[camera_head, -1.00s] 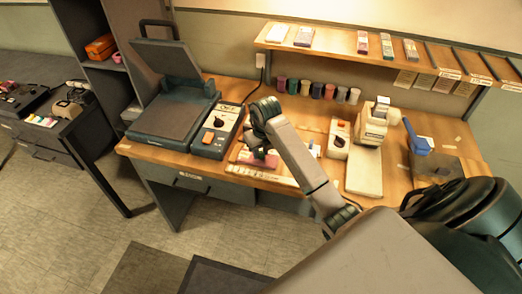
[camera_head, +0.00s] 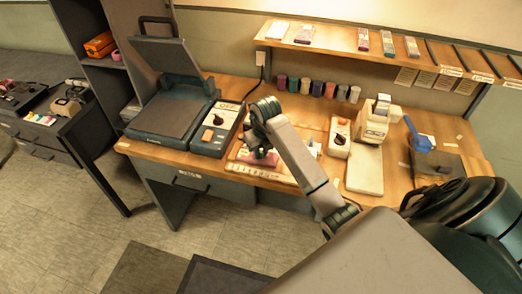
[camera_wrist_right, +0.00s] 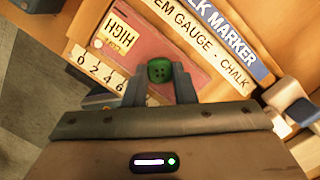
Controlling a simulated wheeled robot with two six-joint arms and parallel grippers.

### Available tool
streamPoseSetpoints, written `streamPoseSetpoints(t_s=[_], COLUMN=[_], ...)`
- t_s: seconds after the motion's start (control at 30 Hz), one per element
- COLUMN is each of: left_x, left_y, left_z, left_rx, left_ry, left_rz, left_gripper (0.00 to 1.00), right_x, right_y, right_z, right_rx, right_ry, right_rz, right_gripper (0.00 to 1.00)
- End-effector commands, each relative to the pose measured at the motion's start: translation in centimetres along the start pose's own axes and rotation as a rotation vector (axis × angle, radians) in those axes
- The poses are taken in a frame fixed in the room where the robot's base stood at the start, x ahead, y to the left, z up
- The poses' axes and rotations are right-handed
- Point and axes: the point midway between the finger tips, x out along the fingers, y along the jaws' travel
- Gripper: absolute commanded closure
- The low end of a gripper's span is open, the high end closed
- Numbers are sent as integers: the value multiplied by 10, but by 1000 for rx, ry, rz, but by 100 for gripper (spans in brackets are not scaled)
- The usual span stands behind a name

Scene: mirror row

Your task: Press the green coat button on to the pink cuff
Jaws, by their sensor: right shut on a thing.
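The green coat button (camera_wrist_right: 159,71) is held between the two fingertips of my right gripper (camera_wrist_right: 160,78) in the right wrist view. The pink cuff (camera_wrist_right: 150,42) lies flat on the bench just beyond the button; whether the two touch cannot be told. In the head view my right gripper (camera_head: 260,151) points down over the pink cuff (camera_head: 262,160) and hides part of it. The button cannot be made out there. My left gripper is not in view.
A gauge strip marked CHALK (camera_wrist_right: 215,45) and a numbered strip (camera_wrist_right: 95,68) lie beside the cuff. A press (camera_head: 175,118) with a control box (camera_head: 217,128) stands left. A white-based machine (camera_head: 366,165) stands right. Spools line the back.

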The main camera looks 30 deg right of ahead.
Motion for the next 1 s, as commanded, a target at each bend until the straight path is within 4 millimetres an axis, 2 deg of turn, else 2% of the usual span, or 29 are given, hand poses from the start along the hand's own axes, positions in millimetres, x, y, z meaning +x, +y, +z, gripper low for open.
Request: streamPoseSetpoints(t_s=[0.47,0.5,0.6,0.63,1.0], left_x=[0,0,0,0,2], left_y=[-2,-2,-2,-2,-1], left_z=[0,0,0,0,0], left_rx=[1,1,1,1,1], left_ry=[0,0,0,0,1], left_rz=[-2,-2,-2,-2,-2], left_gripper=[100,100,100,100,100], right_x=[1,1,1,1,-5], right_y=[0,0,0,0,0], right_z=[-1,-1,-1,-1,0], right_rx=[0,0,0,0,0], right_ry=[3,3,3,3,-2], right_rz=[0,0,0,0,0], right_gripper=[94,74,54,51,51])
